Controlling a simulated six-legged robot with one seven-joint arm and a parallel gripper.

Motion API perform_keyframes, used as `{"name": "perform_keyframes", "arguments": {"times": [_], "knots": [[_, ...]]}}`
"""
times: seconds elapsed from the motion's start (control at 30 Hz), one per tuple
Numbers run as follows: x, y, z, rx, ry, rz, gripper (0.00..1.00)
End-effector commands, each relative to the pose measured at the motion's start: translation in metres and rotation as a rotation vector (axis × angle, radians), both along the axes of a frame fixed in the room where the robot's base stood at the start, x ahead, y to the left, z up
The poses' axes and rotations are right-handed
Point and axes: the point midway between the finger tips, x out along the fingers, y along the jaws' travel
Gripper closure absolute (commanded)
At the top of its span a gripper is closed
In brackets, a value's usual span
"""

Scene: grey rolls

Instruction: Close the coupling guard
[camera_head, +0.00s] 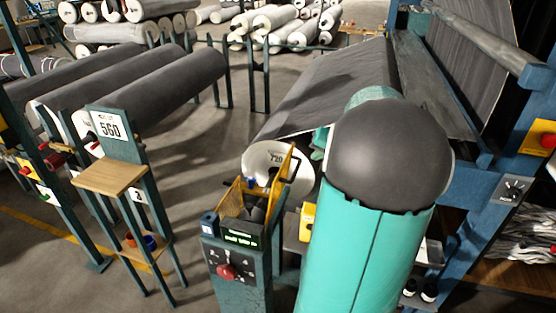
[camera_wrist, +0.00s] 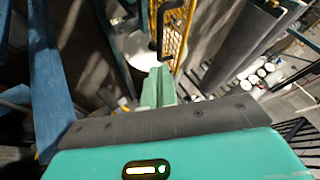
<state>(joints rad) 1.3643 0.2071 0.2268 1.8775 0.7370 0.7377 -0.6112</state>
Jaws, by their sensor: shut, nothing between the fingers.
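The coupling guard (camera_head: 283,178) is a yellow mesh panel standing raised at the right side of a yellow-edged housing on the blue machine post. The housing is open on top, with dark parts inside. In the wrist view the guard (camera_wrist: 183,28) stands upright ahead, with a black bar handle (camera_wrist: 157,28) along its left side. My gripper (camera_wrist: 158,76) has teal fingers, shut and empty, just below the handle in the picture. I cannot tell whether they touch it. In the head view my arm covers most of the gripper.
A control panel with a red button (camera_head: 226,271) is on the post's front. A wooden-topped stand marked 560 (camera_head: 110,178) is to the left, with bare floor between.

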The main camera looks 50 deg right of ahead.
Motion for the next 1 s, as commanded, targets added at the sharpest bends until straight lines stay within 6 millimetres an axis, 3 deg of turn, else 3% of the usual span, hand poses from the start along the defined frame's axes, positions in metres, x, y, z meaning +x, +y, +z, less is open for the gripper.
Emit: {"name": "perform_keyframes", "arguments": {"times": [0.27, 0.7, 1.0], "knots": [[0.000, -0.011, -0.016, 0.005, -0.004, -0.019, 1.00], [0.054, -0.025, -0.082, 0.006, -0.004, -0.016, 1.00], [0.091, -0.009, -0.073, 0.001, -0.004, -0.014, 1.00]]}}
